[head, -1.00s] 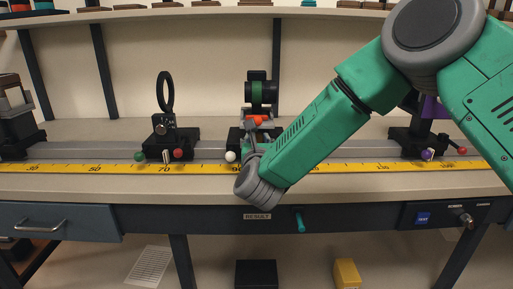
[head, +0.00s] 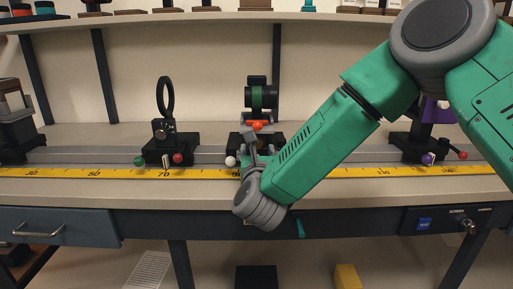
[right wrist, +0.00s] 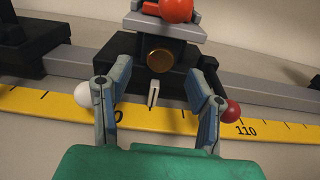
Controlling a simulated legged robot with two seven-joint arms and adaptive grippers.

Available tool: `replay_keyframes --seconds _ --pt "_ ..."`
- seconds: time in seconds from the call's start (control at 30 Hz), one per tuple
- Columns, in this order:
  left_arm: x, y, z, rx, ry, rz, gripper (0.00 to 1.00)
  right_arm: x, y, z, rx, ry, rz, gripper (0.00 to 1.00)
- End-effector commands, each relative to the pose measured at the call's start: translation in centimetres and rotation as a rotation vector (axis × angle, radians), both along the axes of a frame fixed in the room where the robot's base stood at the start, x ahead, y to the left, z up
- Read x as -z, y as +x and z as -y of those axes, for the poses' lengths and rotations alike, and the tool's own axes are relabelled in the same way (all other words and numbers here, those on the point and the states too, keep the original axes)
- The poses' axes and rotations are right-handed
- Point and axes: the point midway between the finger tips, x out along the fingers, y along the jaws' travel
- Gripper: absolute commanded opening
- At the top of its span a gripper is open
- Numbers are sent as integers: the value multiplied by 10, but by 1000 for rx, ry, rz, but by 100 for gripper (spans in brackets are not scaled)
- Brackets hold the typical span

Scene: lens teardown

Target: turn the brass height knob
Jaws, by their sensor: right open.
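The brass height knob (right wrist: 160,61) is a round disc on the front of the dark middle carriage (right wrist: 183,54), under a red-orange part (right wrist: 176,10). In the right wrist view, my right gripper (right wrist: 158,78) is open, with one finger on each side of the knob. I see no clear contact between fingers and knob. In the head view, my right gripper (head: 250,155) is in front of the middle carriage, which holds a dark green-banded lens (head: 261,97). The gripper and arm hide the knob there. My left gripper is not in view.
A white ball knob (right wrist: 82,94) and a red ball knob (right wrist: 231,111) sit just outside the fingers. A pale lever (right wrist: 153,93) stands below the brass knob. A yellow scale (head: 110,173) runs along the bench front. A ring holder (head: 165,97) stands to the left.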

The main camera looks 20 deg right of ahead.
Motion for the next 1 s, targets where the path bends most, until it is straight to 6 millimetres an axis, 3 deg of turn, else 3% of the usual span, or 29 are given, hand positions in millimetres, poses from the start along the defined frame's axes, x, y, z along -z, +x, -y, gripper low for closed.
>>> replay_keyframes --seconds 0.2,0.4,1.0 --pt "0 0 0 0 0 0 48 2 -46 -14 -2 0 -5 48" --pt "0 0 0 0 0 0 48 2 -73 -22 -2 0 -5 48" --pt "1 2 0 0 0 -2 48 2 -81 -24 0 0 -3 48"
